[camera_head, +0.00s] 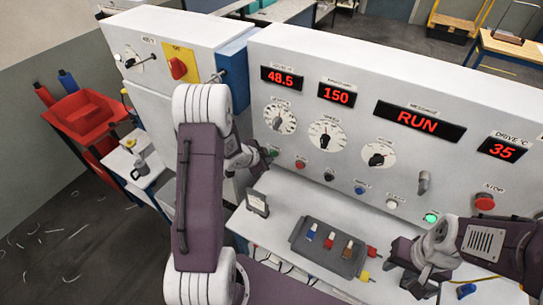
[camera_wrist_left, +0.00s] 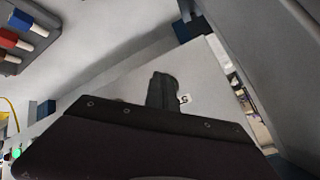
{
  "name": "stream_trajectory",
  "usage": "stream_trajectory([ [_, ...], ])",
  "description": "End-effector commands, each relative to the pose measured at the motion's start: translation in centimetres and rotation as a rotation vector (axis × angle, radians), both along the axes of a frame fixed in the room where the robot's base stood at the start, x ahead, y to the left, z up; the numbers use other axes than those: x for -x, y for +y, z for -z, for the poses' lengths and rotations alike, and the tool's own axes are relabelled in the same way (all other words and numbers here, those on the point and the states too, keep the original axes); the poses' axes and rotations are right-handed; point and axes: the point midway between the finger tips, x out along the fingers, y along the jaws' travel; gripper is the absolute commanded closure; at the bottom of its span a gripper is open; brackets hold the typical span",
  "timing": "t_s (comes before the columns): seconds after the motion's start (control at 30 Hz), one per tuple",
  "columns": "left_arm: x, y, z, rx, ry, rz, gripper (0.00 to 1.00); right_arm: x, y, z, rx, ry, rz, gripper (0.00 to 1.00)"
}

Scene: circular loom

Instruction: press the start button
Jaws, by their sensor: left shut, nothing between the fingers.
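The control panel (camera_head: 345,85) has a row of buttons along its lower edge. My left gripper (camera_head: 264,160) is at the left end of this row, its tip beside a small dark green button (camera_head: 274,153). Whether it touches that button I cannot tell. In the left wrist view my left gripper's fingers (camera_wrist_left: 163,90) are shut and empty in front of the pale panel, with part of a label beside them; they hide whatever is behind. The message display (camera_head: 418,118) reads RUN. My right gripper (camera_head: 408,283) is low at the right above the bench; its jaw opening is unclear.
A red button (camera_head: 300,164), a black one (camera_head: 329,174) and a blue one (camera_head: 360,189) follow to the right. A lit green button (camera_head: 431,217) and the red stop button (camera_head: 485,202) are further right. A grey tray (camera_head: 300,238) with coloured pieces lies on the bench below.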

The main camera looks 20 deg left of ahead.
Motion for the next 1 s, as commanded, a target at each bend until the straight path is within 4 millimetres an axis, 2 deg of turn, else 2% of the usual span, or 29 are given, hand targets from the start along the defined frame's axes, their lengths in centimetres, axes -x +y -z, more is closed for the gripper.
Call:
stream_trajectory([
  [0.17, 0.2, 0.0, 0.0, 0.0, -0.003, 0.0, 1.0, 0.0, 0.0, 0.1, 0.0, 0.0, 0.0, 0.64],
  [0.43, 1.6, 0.1, 0.0, 0.0, -0.001, 0.0, 1.0, 0.0, 0.0, 0.6, 0.0, 0.0, 0.0, 0.64],
  [0.77, 1.9, 0.2, 0.0, 0.0, -0.002, -0.001, 1.0, 0.0, 0.0, 0.6, 0.0, 0.0, 0.0, 0.64],
  [1.0, 4.2, 0.3, 0.1, 0.0, -0.001, -0.001, 1.0, 0.0, 0.0, 1.3, 0.0, 0.0, 0.0, 0.64],
])
